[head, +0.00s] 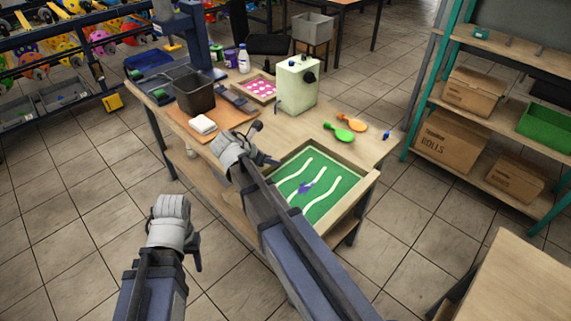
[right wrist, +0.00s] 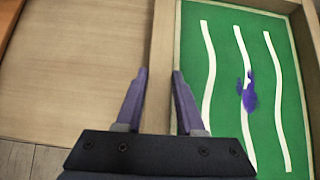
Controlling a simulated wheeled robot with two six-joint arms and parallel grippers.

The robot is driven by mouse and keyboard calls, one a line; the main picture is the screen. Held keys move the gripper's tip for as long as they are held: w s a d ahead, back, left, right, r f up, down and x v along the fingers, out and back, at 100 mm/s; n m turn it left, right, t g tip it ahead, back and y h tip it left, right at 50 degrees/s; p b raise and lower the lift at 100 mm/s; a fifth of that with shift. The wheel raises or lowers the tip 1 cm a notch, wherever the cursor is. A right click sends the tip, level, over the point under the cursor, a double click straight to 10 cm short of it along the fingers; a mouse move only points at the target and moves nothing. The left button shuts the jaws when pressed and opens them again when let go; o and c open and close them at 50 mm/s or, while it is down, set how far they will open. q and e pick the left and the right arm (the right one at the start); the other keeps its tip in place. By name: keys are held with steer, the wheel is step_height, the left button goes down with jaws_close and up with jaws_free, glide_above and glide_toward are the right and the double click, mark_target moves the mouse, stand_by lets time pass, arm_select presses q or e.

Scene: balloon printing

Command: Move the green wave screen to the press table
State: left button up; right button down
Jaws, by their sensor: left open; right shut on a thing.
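The green wave screen (head: 338,180) is a wooden frame around a green sheet with three white wavy lines and a purple blot. It is at the near right corner of the wooden table; whether it rests on the top or is slightly raised is unclear. In the right wrist view the green screen (right wrist: 222,60) fills the right side. My right gripper (right wrist: 160,75) is shut on the left rail of its frame, one finger on each side. In the head view my right arm covers part of the screen's left side. My left gripper (head: 198,256) is open and empty, away from the table's front.
The table (head: 355,135) also holds a pale green machine (head: 297,85), a tray of pink dots (head: 257,88), a dark bin (head: 194,95), a white cloth (head: 203,124), and green (head: 339,134) and orange (head: 352,121) paddles. Shelves with cardboard boxes (head: 450,140) stand right. Another wooden table (head: 520,285) is at lower right.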

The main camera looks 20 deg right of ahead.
arm_select(q)
step_height(320, 180, up, 6)
steer(key=p, duration=0.4)
arm_select(e)
steer(key=w+a+r+n+t+y, duration=0.45)
steer(key=w+a+r+n, duration=0.2)
steer(key=n, duration=0.25)
arm_select(q)
step_height(320, 180, down, 7)
steer(key=b, duration=0.6)
steer(key=shift+r, duration=0.2)
arm_select(e)
steer(key=f, duration=0.7)
steer(key=shift+s+a, duration=0.25)
steer(key=shift+a, duration=0.05)
arm_select(q)
steer(key=shift+f, duration=0.1)
arm_select(e)
step_height(320, 180, down, 4)
steer(key=b, duration=0.4)
steer(key=shift+r, duration=0.1)
arm_select(q)
step_height(320, 180, down, 4)
steer(key=shift+r, duration=0.25)
arm_select(e)
steer(key=shift+r, duration=0.1)
steer(key=c, duration=0.5)
jaws_free()
